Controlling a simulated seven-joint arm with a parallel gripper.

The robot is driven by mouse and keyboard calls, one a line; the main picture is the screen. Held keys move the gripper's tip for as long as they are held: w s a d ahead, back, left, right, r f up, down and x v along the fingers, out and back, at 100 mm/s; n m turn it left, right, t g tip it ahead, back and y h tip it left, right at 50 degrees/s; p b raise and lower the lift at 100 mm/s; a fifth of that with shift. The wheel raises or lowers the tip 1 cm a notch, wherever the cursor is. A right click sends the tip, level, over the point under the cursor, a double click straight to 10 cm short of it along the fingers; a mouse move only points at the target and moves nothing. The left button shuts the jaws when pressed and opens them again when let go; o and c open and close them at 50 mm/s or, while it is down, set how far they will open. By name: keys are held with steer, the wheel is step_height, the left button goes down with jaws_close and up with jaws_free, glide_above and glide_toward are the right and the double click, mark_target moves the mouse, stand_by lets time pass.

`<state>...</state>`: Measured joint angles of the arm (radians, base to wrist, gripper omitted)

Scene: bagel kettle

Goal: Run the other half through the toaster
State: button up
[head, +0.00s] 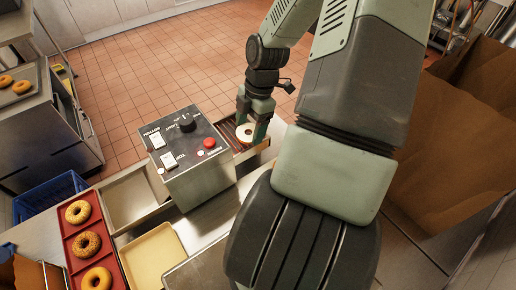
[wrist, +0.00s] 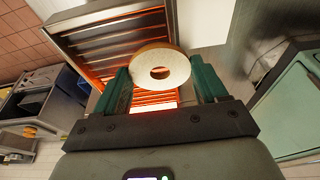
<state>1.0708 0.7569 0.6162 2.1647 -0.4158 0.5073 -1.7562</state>
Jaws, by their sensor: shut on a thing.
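A bagel half (head: 245,132), pale cut face showing, is held between the two green fingers of my gripper (head: 254,120). In the wrist view the bagel half (wrist: 160,70) sits between the fingertips, over the glowing orange bars of the toaster's feed rack (wrist: 92,40). The toaster (head: 190,160) is a steel box with a black control panel, a black knob, a red button and white switches. Its feed side faces my gripper. I cannot tell whether the bagel half touches the rack.
A red tray (head: 102,250) with several whole bagels is at the lower left, beside a cream tray (head: 155,255). A steel chute tray (head: 128,200) lies left of the toaster. A blue crate (head: 48,196) stands on the far left. Open tiled floor lies behind.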

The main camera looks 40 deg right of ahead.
steer(key=w, duration=0.1)
steer(key=w+r, duration=0.1)
steer(key=w, duration=0.1)
steer(key=w+r, duration=0.1)
steer(key=w, duration=0.1)
steer(key=shift+d, duration=0.35)
steer(key=shift+w, duration=0.15)
steer(key=shift+f, duration=2.5)
steer(key=o, duration=1.1)
steer(key=shift+r, duration=0.1)
step_height(320, 180, up, 7)
steer(key=shift+f, duration=0.1)
